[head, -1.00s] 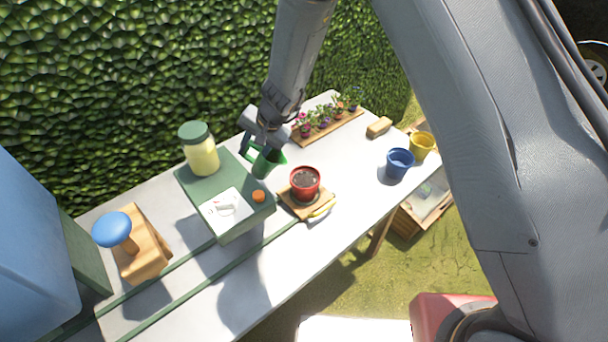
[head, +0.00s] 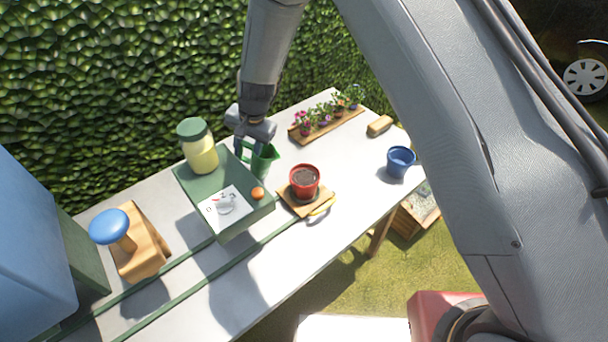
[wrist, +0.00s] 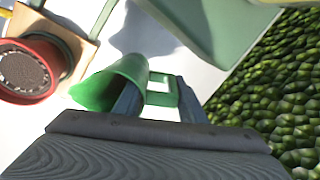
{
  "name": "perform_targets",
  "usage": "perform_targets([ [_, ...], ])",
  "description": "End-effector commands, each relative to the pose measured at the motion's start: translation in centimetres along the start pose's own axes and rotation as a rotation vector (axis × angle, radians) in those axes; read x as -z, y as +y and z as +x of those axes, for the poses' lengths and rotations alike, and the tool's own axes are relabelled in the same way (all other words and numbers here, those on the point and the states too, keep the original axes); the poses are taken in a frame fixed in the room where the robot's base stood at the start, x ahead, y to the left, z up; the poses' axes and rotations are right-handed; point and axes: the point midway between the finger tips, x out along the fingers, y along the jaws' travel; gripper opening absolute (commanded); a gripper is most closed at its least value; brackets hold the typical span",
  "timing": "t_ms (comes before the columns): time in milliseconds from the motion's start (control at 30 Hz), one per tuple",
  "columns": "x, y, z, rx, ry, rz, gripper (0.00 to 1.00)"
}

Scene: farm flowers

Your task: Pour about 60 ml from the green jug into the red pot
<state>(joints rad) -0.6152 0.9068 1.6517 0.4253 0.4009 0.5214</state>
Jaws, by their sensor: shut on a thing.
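The green jug (head: 263,163) is held by my gripper (head: 246,146) beside the green box, up and left of the red pot in the head view. The jug looks nearly upright there. In the wrist view the jug (wrist: 112,84) shows its open mouth toward the left, with its handle (wrist: 162,90) between my gripper's fingers (wrist: 158,103). Its contents cannot be made out. The red pot (head: 304,190), filled with dark soil, stands upright on a small wooden board (head: 289,200); the pot (wrist: 28,92) is at the left of the wrist view, apart from the jug.
A green box (head: 240,232) with a dial and orange knob (head: 257,193) carries a yellow jar (head: 202,155). A blue pot (head: 400,161), sponge-like block (head: 379,125), flower tray (head: 334,126) and blue-topped wooden stand (head: 141,255) are on the table. A hedge (head: 110,80) stands behind.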

Motion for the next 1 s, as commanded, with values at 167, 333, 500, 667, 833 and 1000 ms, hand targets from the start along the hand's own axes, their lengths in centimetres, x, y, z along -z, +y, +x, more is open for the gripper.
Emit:
perform_targets([
  [167, 0.2, -0.3, 0.4, -0.056, -0.001, 0.001, 0.05],
  [333, 0.6, -0.8, -0.1, -0.123, 0.002, 0.006, 0.05],
  [500, 0.9, -1.4, -1.8, -0.198, 0.004, 0.012, 0.05],
  [667, 0.9, -1.8, -2.9, -0.248, -0.002, 0.016, 0.05],
  [833, 1.0, -2.0, -3.6, -0.276, -0.001, 0.018, 0.05],
  [1000, 1.0, -2.0, -3.8, -0.283, -0.002, 0.019, 0.05],
])
